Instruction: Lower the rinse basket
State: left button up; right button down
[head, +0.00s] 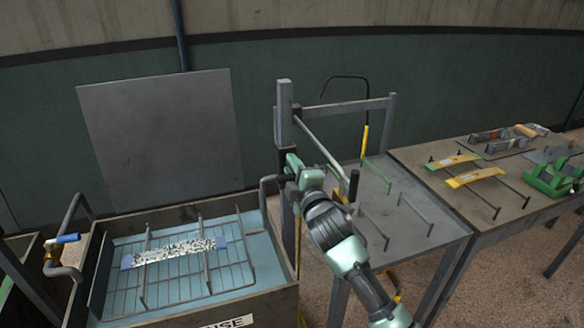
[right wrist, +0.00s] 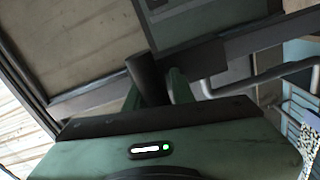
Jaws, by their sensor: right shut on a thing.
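The wire rinse basket (head: 215,275) lies inside the rinse tank (head: 222,310) at lower left, low in the light blue water. A speckled leaf spring (head: 172,252) with blue ends lies across it. My right gripper (head: 291,172) is at the tank's back right corner. A bent grey bar (head: 264,190) runs from the tank edge to it. In the right wrist view my right gripper (right wrist: 152,98) is shut on a dark round grip (right wrist: 146,78), with the grey bar beside it. How the bar joins the basket is hidden. My left gripper is not visible.
A pipe with a blue-handled valve (head: 68,239) stands at the tank's left. A grey panel (head: 160,135) rises behind the tank. A rack table (head: 385,190) with upright rods and a tool table (head: 425,155) with yellow springs are to the right.

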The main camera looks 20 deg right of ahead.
aim_at(288, 208)
jog(key=shift+f, duration=0.15)
dwell(0.7)
notch_tip(288, 208, down, 16)
jog(key=b, duration=1)
jog(key=shift+f, duration=0.25)
jog(key=shift+s+a+f, duration=0.1)
jog(key=shift+f, duration=0.1)
jog(key=c, duration=1.3)
grip_release()
jog(key=shift+o, duration=0.2)
jog(key=shift+r, duration=0.25)
jog(key=s+b, duration=0.1)
jog(key=s, duration=0.6)
jog(key=shift+s+d, duration=0.2)
jog(key=shift+s, duration=0.15)
